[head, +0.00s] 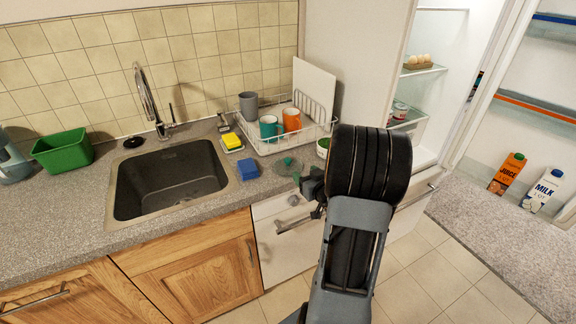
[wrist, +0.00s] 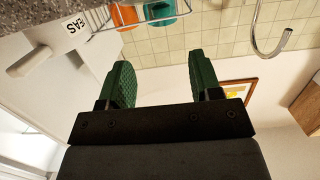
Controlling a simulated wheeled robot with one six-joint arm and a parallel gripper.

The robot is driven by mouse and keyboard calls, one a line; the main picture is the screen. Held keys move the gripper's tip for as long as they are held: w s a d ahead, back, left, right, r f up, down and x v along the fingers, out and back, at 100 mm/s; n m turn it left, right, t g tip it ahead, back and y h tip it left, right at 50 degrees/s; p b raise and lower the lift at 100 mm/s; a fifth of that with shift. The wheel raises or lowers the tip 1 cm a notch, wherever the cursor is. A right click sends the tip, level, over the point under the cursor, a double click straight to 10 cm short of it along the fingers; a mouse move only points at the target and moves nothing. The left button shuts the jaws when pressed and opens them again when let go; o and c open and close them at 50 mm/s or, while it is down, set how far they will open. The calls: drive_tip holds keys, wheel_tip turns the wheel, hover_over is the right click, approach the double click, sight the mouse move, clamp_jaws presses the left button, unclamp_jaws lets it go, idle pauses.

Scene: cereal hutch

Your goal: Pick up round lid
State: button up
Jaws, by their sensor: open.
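The lid does not show in the wrist view.
A white wire dish rack (head: 270,146) holds teal and orange mugs behind the lid. A white tub (head: 323,147) stands right of the lid. A blue sponge (head: 248,169) and yellow sponge (head: 232,141) lie left, beside the sink (head: 170,182). The fridge is open at right.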

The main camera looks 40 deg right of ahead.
sight(289, 160)
drive_tip(key=x, duration=0.6)
drive_tip(key=shift+w+p, duration=0.25)
drive_tip(key=shift+p, duration=0.05)
drive_tip(key=shift+p+x, duration=0.65)
drive_tip(key=shift+x, duration=2)
drive_tip(key=shift+a+f, duration=0.1)
drive_tip(key=c, duration=1)
